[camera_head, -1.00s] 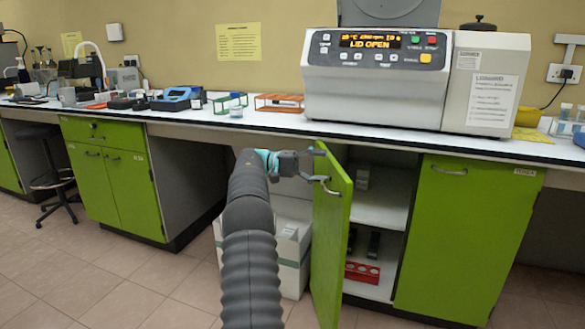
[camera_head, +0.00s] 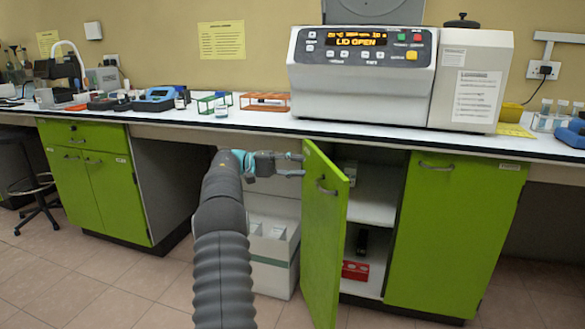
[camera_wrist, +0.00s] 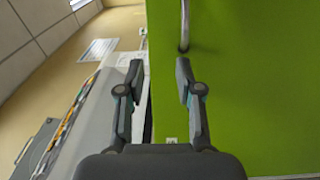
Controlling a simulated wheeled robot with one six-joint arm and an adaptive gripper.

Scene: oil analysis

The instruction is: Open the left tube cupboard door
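The left tube cupboard door (camera_head: 325,240) is a green panel standing wide open, swung out from the cupboard under the bench. Its metal handle (camera_head: 326,186) is near the top of its face; the handle also shows at the top of the wrist view (camera_wrist: 184,25). I cannot tell whether either finger touches the door. The gripper does not hold the handle.
The open cupboard shows a shelf (camera_head: 370,208) and a red rack (camera_head: 355,270) below. The right cupboard door (camera_head: 455,240) is shut. White boxes (camera_head: 270,255) stand under the bench behind my arm. A large lab machine (camera_head: 360,75) stands above.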

